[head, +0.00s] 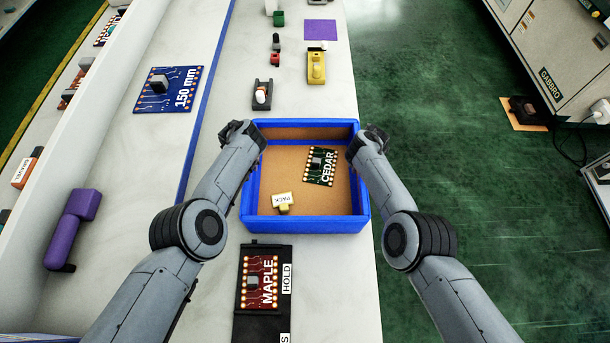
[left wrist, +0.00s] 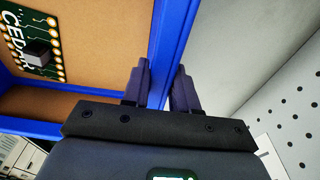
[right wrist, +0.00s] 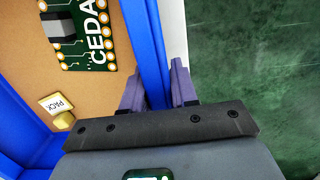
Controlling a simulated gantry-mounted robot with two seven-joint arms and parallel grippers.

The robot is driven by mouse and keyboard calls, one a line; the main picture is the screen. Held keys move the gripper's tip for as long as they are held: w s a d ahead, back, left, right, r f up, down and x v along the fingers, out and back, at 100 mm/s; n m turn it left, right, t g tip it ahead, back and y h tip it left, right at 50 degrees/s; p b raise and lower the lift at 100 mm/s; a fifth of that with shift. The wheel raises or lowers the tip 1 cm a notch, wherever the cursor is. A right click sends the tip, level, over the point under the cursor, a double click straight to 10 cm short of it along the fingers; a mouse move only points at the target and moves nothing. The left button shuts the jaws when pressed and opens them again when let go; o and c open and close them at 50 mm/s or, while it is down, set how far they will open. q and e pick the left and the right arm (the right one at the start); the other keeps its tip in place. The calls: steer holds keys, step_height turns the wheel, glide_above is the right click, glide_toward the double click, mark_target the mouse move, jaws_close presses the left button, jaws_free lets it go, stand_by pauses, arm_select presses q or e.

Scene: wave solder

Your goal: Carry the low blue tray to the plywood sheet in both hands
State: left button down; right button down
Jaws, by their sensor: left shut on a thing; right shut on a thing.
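The low blue tray (head: 305,226) with a brown floor is at the middle of the head view, over the white bench near its right edge. It holds a green CEDAR board (head: 320,167) and a cream PACK tag (head: 282,201). My left gripper (head: 257,136) is shut on its left wall, with fingers on both sides of the wall in the left wrist view (left wrist: 160,80). My right gripper (head: 354,148) is shut on its right wall, also seen in the right wrist view (right wrist: 155,85). I cannot tell if the tray is lifted. A tan sheet (head: 515,124), perhaps the plywood, lies at right.
A dark object (head: 524,109) is on the tan sheet, beside a GABBRO cabinet (head: 555,60). A red MAPLE board (head: 262,278) lies in front of the tray. A black block (head: 262,97) and yellow device (head: 316,66) stand behind it. Green floor (head: 450,170) is open at right.

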arm_select(q)
steer(key=shift+r, duration=0.2)
arm_select(e)
steer(key=shift+r, duration=0.15)
